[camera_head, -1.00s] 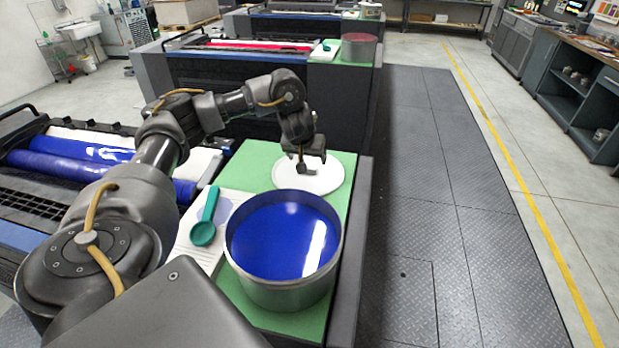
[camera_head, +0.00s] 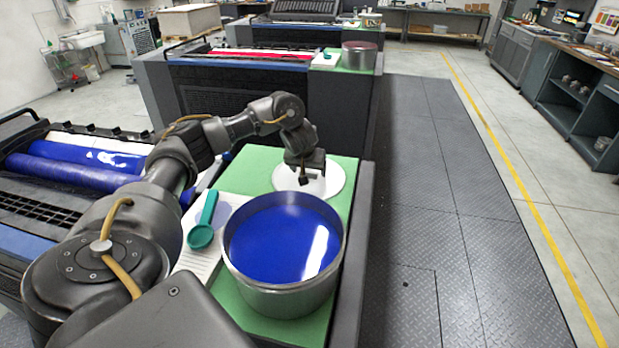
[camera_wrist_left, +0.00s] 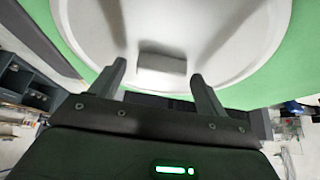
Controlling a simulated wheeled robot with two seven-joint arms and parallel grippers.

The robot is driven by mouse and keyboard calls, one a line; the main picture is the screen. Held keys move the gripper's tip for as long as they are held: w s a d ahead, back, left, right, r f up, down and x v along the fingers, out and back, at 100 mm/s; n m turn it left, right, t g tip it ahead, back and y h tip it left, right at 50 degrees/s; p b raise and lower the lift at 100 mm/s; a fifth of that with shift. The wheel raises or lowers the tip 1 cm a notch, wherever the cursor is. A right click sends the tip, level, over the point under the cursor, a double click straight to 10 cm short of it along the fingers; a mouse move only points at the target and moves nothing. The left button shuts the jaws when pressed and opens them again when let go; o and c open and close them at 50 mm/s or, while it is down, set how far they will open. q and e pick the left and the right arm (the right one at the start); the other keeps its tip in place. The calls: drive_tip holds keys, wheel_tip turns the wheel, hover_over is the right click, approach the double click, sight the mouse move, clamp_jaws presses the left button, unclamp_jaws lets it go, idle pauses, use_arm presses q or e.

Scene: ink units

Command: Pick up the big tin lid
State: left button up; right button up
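The big tin lid (camera_head: 333,180) is a pale round disc lying on the green top behind the ink tin. In the left wrist view the lid (camera_wrist_left: 240,45) fills the upper part, with a raised grey block-shaped handle (camera_wrist_left: 162,69) at its middle. My left gripper (camera_head: 304,181) is over the lid, pointing down. In the left wrist view its fingers (camera_wrist_left: 160,88) are apart, one to each side of the handle, with a gap on both sides. In the head view the handle is hidden by the gripper. My right gripper is not in view.
A large open tin of blue ink (camera_head: 283,245) stands in front of the lid. A teal scoop (camera_head: 203,222) lies on white paper (camera_head: 192,262) to its left. The green top (camera_head: 258,157) ends at a dark edge on the right, beside an empty floor walkway.

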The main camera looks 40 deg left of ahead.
use_arm(q)
drive_tip(key=c, duration=0.9)
